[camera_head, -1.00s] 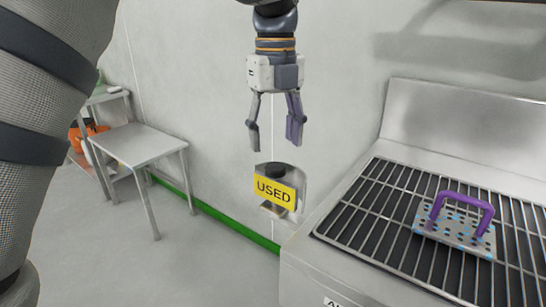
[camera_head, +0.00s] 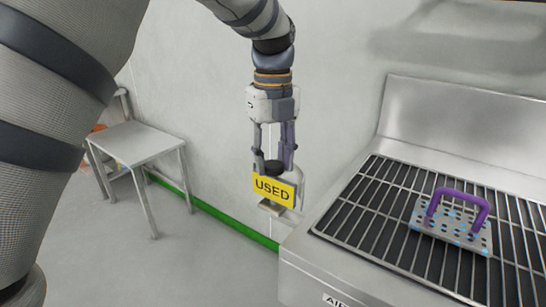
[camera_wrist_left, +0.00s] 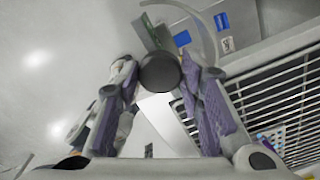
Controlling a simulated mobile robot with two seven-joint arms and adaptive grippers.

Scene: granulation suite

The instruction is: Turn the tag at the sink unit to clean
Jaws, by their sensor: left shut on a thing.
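The yellow tag (camera_head: 273,190) reads "USED" in the head view and hangs on its holder at the left side of the sink unit (camera_head: 350,265). A dark round knob (camera_head: 273,168) sits on top of the tag; it also shows in the left wrist view (camera_wrist_left: 160,73). My left gripper (camera_head: 273,160) points down from above, with its fingers on either side of the knob, shut on it. The fingers partly hide the knob in the head view. My right gripper is not in view.
A perforated plate with a purple handle (camera_head: 459,197) rests on the sink unit's black grate (camera_head: 370,215). A small steel table (camera_head: 135,145) stands at the left by the wall. Open floor lies between the table and the unit.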

